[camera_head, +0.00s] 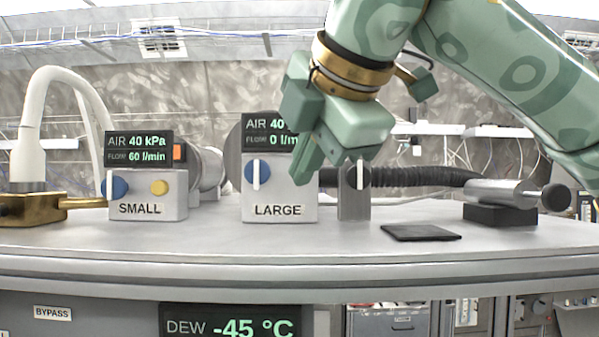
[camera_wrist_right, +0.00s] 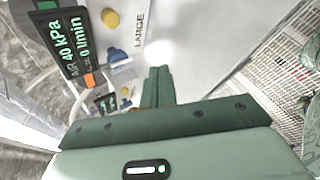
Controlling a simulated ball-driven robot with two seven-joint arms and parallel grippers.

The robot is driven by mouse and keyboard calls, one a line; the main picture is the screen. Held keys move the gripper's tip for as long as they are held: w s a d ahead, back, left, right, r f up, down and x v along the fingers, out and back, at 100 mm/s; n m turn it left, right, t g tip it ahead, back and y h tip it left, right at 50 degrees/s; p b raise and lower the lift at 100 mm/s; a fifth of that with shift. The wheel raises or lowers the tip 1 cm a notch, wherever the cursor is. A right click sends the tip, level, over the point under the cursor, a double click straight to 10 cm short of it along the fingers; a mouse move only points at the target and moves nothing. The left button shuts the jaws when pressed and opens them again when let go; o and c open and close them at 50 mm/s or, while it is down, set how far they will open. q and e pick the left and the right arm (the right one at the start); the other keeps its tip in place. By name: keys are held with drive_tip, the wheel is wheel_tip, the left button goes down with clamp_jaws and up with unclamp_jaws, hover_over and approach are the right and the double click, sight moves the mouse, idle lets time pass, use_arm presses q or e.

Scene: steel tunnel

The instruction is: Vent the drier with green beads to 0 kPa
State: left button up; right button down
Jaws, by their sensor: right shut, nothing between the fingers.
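The LARGE drier unit (camera_head: 279,211) stands mid-bench. Its blue knob (camera_head: 257,174) has a vertical white mark, and its display (camera_wrist_right: 70,47) reads 40 kPa and 0 l/min in the right wrist view. Its yellow button (camera_wrist_right: 110,18) also shows there; in the head view my gripper hides it. The SMALL drier unit (camera_head: 140,209) stands left, with a blue knob, a yellow button and a display (camera_head: 138,149) reading 40 kPa, 60 l/min. No green beads are visible on either. My right gripper (camera_head: 302,176) is shut and empty, in front of LARGE's right side. My left gripper is out of view.
A brass fitting (camera_head: 32,208) with a white hose stands far left. Right of LARGE are a grey knob block (camera_head: 354,205), a black ribbed hose (camera_head: 425,177), a dark pad (camera_head: 420,232) and a metal cylinder (camera_head: 497,193). The bench front (camera_head: 250,245) is clear.

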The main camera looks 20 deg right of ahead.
drive_tip(key=w+p, duration=0.1)
drive_tip(key=w, duration=0.1)
drive_tip(key=w+d+p, duration=0.1)
drive_tip(key=w, duration=0.1)
drive_tip(key=w+d+p, duration=0.1)
drive_tip(key=w, duration=0.2)
drive_tip(key=shift+d, duration=0.2)
drive_tip(key=shift+w+d, duration=0.2)
drive_tip(key=shift+w, duration=0.4)
drive_tip(key=shift+w, duration=0.1)
idle(1.3)
drive_tip(key=shift+w+d, duration=0.1)
drive_tip(key=shift+w, duration=0.25)
